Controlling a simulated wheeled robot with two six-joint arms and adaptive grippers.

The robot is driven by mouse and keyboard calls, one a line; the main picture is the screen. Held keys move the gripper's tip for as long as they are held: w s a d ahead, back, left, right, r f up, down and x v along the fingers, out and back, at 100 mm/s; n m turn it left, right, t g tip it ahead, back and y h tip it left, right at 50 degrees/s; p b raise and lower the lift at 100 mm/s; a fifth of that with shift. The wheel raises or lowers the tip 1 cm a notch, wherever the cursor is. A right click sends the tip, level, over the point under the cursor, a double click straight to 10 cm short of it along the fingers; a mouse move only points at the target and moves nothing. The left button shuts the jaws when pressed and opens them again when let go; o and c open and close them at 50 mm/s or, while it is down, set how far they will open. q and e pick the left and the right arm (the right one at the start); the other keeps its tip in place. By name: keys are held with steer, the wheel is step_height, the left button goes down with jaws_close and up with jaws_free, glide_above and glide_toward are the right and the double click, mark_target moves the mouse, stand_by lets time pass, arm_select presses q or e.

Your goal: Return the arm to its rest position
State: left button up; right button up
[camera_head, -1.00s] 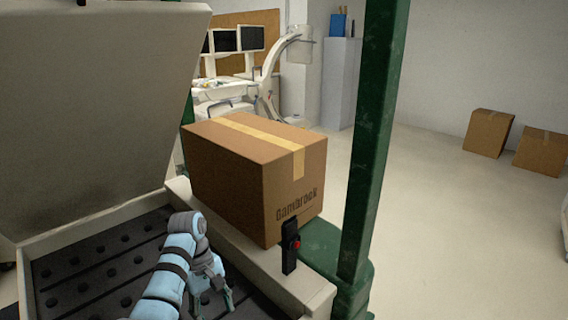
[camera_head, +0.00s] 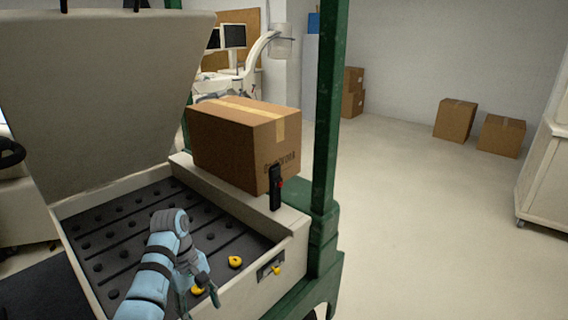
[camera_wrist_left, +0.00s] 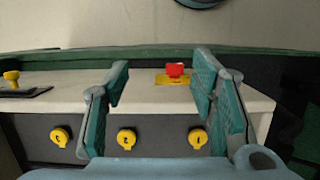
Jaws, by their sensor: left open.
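My left arm reaches in from the bottom of the head view, over the open cart. Its gripper (camera_head: 200,290) is above the front part of the cart's dark, perforated bed. In the left wrist view the two teal fingers (camera_wrist_left: 163,75) stand wide apart, with nothing held between them. Beyond the fingers are a red button (camera_wrist_left: 175,70) on a yellow plate and a row of yellow numbered knobs (camera_wrist_left: 126,139) on a dark panel. My right gripper is in neither view.
The cart's lid (camera_head: 105,100) stands raised. A taped cardboard box (camera_head: 235,135) and a black handheld device with a red button (camera_head: 275,187) are at the cart's right rim (camera_head: 225,203). A green post (camera_head: 326,110) rises beside them. Open floor (camera_head: 410,220) lies right.

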arm_select(q)
steer(key=s+a+f+m+y, duration=0.1)
steer(key=s+a+f, duration=0.1)
steer(key=s+f, duration=0.65)
steer(key=s+a+f+m+t, duration=0.15)
steer(key=s+f, duration=0.25)
steer(key=f, duration=0.9)
steer(key=s+a+f+m+y, duration=0.1)
steer(key=s+f+m, duration=0.1)
steer(key=s+f, duration=0.65)
steer(key=s+a+f+m, duration=0.1)
steer(key=s+f, duration=0.5)
steer(key=s, duration=0.6)
steer(key=s+a+f+m+t, duration=0.1)
steer(key=s+f+m, duration=0.3)
steer(key=s, duration=0.8)
step_height(320, 180, down, 2)
steer(key=shift+s+a+f+y, duration=0.1)
steer(key=shift+s+a+y, duration=0.1)
steer(key=shift+a+y, duration=0.35)
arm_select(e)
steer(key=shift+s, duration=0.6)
arm_select(q)
steer(key=shift+w+a+m+t, duration=0.1)
steer(key=shift+a+m+t, duration=0.05)
steer(key=shift+m+t, duration=0.1)
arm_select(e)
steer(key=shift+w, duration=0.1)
